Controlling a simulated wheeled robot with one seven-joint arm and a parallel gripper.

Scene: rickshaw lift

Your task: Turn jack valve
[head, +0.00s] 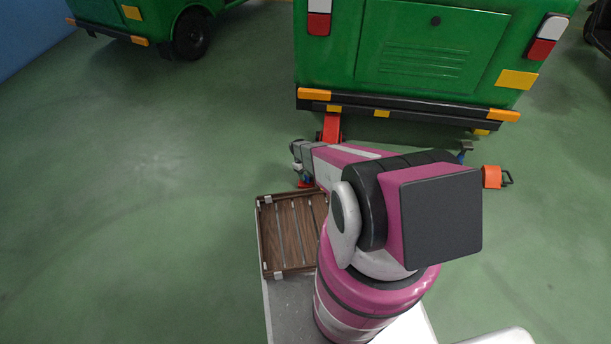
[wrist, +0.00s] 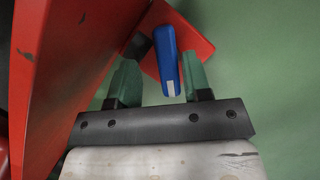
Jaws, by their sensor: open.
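In the wrist view a blue valve handle (wrist: 165,58) with a white patch stands before a red plate (wrist: 190,42). My gripper (wrist: 160,72) has two green fingers, spread apart, one on each side of the blue handle in the picture. A gap shows on both sides, and I see no contact. The long red body of the jack (wrist: 70,65) slopes along the left. In the head view the red jack (head: 332,126) reaches under the rear of the green rickshaw.
The green rickshaw (head: 430,50) with its black bumper (head: 400,108) stands close ahead. An orange stand (head: 492,177) is on the floor at right. A wooden slatted crate (head: 292,235) is beside my arm's base. Another green vehicle (head: 150,18) is far left. The left floor is clear.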

